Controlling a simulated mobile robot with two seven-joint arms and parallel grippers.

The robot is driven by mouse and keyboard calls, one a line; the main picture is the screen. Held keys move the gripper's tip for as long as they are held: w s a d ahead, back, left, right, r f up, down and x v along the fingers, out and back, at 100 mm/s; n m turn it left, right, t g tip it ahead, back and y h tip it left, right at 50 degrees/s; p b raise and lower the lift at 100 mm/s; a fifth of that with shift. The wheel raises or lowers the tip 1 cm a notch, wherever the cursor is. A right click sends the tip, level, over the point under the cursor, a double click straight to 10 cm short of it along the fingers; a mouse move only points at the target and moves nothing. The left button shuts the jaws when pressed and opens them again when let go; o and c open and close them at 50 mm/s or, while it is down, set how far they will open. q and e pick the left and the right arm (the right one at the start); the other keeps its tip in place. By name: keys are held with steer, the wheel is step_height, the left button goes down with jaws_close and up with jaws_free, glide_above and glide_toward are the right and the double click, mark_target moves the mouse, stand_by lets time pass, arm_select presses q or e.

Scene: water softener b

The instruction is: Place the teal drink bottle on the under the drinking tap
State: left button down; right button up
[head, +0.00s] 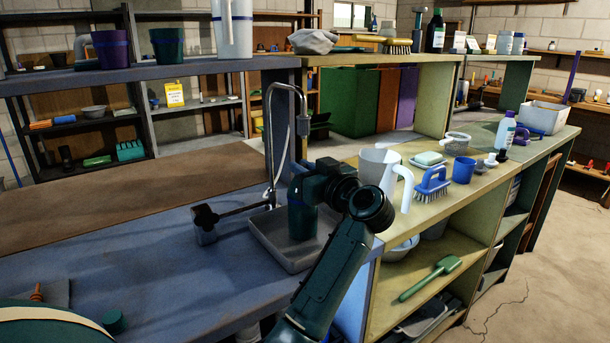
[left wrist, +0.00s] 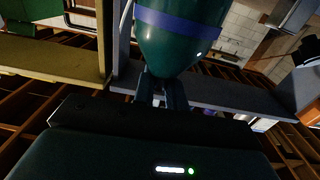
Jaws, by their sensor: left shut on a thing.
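The teal drink bottle (head: 302,222) is upright over the grey tray (head: 262,240) in the head view, partly hidden by my gripper. I cannot tell whether its base touches the tray. The drinking tap (head: 303,125) is a curved metal spout rising behind the tray, its end just above and behind my gripper. My left gripper (head: 303,185) is shut on the bottle's upper part. In the left wrist view, the fingers (left wrist: 160,92) meet the teal bottle (left wrist: 178,50), which has a blue band. My right gripper is not in view.
A white jug (head: 378,170), a blue brush (head: 432,183) and a blue cup (head: 463,170) stand on the yellow-green counter to the right. The blue counter (head: 130,255) on the left is mostly clear.

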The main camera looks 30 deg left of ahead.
arm_select(q)
steer(key=c, duration=1.9)
jaws_free()
steer(key=shift+f, duration=0.1)
steer(key=o, duration=0.5)
steer(key=shift+c, duration=0.2)
steer(key=v, duration=1.2)
